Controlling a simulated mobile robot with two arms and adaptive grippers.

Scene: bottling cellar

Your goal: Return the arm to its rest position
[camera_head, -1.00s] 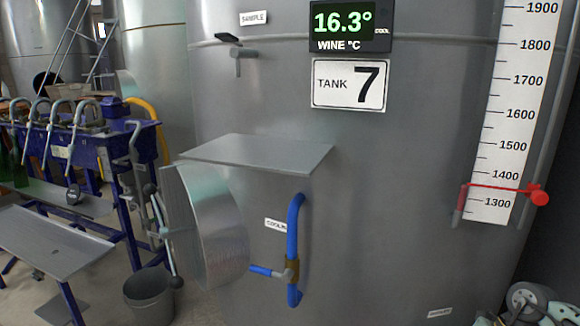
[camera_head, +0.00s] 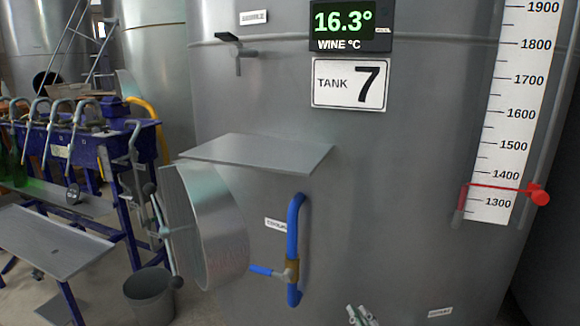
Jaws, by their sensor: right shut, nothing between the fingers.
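My right gripper (camera_head: 360,313) shows only at the bottom edge, in front of the tank's lower wall. Its fingertips are shut with nothing between them. The rest of that arm is below the picture. It is apart from the blue cooling pipe (camera_head: 296,222) and its valve with a blue lever (camera_head: 262,269), which are up and to the left of it. The lever points left. My left gripper is not in view.
The big grey tank (camera_head: 420,180) fills the middle and right. A metal shelf (camera_head: 258,153) and a round manway (camera_head: 220,225) stick out from it. A level gauge (camera_head: 515,110) is at right. A bucket (camera_head: 149,297) and bottling bench (camera_head: 95,150) stand left.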

